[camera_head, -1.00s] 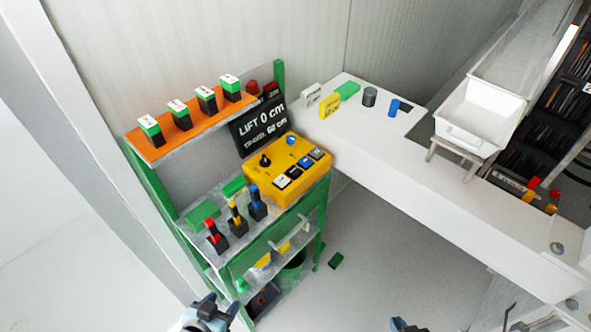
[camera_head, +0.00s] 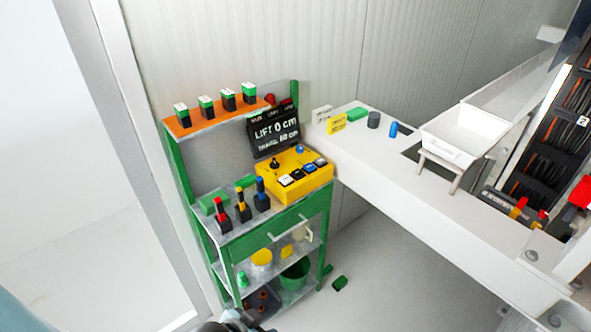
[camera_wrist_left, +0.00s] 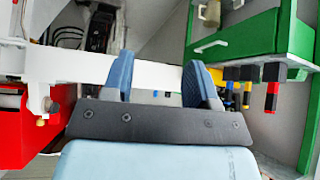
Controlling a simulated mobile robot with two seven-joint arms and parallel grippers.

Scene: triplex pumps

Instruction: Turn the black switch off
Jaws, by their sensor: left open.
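A black knob (camera_head: 275,163) stands on the left of the yellow control box (camera_head: 318,182), on the green cart's worktop. I take it for the black switch; its setting is too small to tell. The box also carries a blue knob and a row of buttons. My left gripper shows at the bottom edge of the head view (camera_head: 232,324), low in front of the cart and well apart from the box. In the left wrist view its blue fingers (camera_wrist_left: 158,78) are spread with nothing between them. The knob is not visible there. My right gripper is not in view.
Red, yellow and blue handles (camera_head: 241,204) on black bases stand at the worktop's front left. A black display (camera_head: 274,132) stands behind the box. A white bench (camera_head: 400,185) lies right. The floor (camera_head: 400,270) below it is mostly clear.

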